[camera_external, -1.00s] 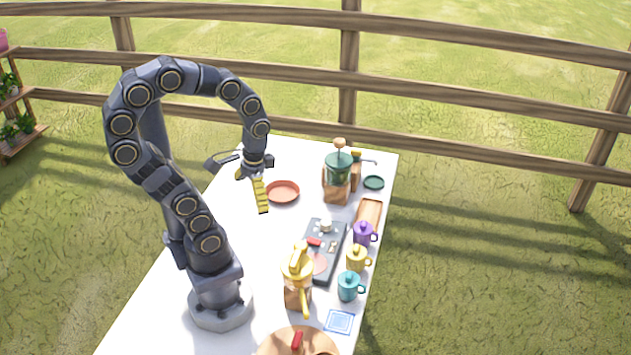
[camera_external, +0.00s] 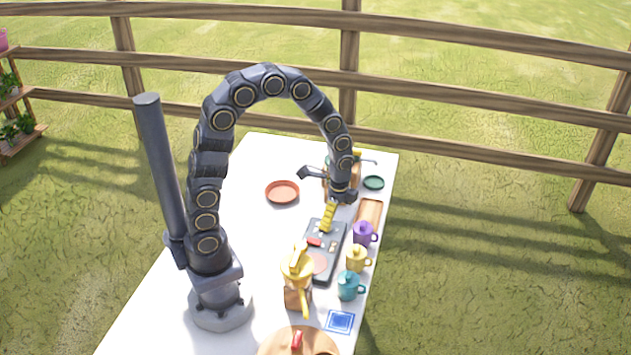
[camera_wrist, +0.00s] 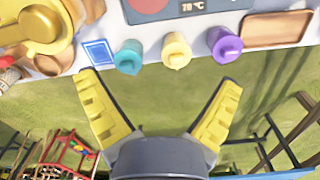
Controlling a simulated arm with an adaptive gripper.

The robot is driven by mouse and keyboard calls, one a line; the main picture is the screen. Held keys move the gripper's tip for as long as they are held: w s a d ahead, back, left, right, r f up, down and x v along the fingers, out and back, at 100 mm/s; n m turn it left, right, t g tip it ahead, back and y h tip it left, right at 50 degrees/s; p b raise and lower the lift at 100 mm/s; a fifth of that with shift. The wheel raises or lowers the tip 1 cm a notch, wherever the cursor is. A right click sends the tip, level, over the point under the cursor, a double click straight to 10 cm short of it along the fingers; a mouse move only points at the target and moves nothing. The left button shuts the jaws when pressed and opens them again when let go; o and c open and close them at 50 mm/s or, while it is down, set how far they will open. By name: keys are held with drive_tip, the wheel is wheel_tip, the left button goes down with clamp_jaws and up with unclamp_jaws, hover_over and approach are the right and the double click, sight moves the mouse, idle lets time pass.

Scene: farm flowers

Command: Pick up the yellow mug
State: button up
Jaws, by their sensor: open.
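The yellow mug (camera_external: 356,258) stands upright with a lid near the right edge of the white table, between the purple mug (camera_external: 364,234) and the teal mug (camera_external: 348,287). In the wrist view the yellow mug (camera_wrist: 176,50) is at the upper middle, between the teal mug (camera_wrist: 129,57) and the purple mug (camera_wrist: 224,44). My gripper (camera_external: 326,222) is above the dark hotplate, apart from the mugs. In the wrist view my gripper (camera_wrist: 158,100) has its yellow fingers spread wide with nothing between them.
The dark hotplate (camera_external: 322,275) lies left of the mugs. A yellow kettle (camera_external: 297,268) stands left of the teal mug. A blue-patterned square (camera_external: 339,321) lies in front. A wooden tray (camera_external: 369,213) and green dish (camera_external: 373,183) are behind. A red plate (camera_external: 282,192) sits further left.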

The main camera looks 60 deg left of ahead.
sight(356, 258)
drive_tip(key=w+f+m, duration=0.1)
drive_tip(key=f, duration=0.1)
drive_tip(key=w+d+f+m, duration=0.1)
drive_tip(key=w+f+m, duration=0.1)
drive_tip(key=f, duration=0.1)
drive_tip(key=w+d+f+m, duration=0.1)
drive_tip(key=f, duration=0.2)
drive_tip(key=shift+w+d+f+m+t, duration=0.1)
drive_tip(key=shift+w+f+m+t, duration=0.1)
drive_tip(key=shift+w+m+t, duration=0.15)
drive_tip(key=shift+w+f, duration=0.15)
drive_tip(key=shift+f, duration=1.75)
drive_tip(key=shift+w+f, duration=0.1)
drive_tip(key=shift+f, duration=1.8)
drive_tip(key=c, duration=1.2)
